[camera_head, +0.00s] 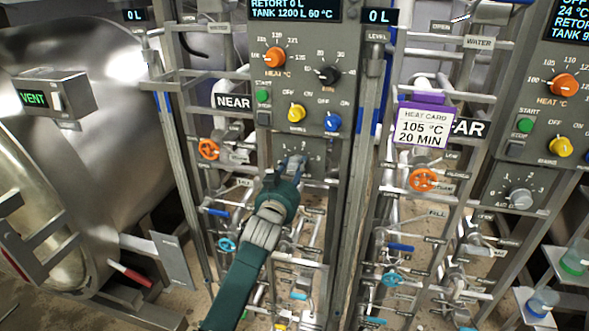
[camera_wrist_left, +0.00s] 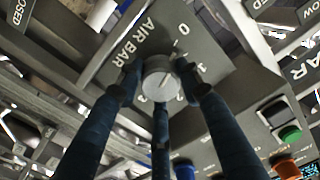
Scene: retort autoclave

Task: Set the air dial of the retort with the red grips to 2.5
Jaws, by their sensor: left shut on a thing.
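The air dial (camera_wrist_left: 160,79) is a round grey knob on the grey "AIR BAR" panel in the left wrist view. Its scale shows 0 and 1; higher marks are partly hidden by my fingers, and I cannot read its exact setting. My left gripper (camera_wrist_left: 161,92) has its dark fingers closed around the knob. In the head view my left gripper (camera_head: 292,168) is at the bottom of the near control panel (camera_head: 312,110), covering the dial. The left retort (camera_head: 110,130) has red grips (camera_head: 131,274). My right gripper is not in view.
Above the dial are a blue knob (camera_head: 332,122), a yellow knob (camera_head: 297,113), a green start button (camera_head: 263,96) and an orange heat dial (camera_head: 274,58). Pipes and an orange valve wheel (camera_head: 208,149) crowd the left. A second panel (camera_head: 530,150) stands right, beside a purple-topped heat card (camera_head: 424,124).

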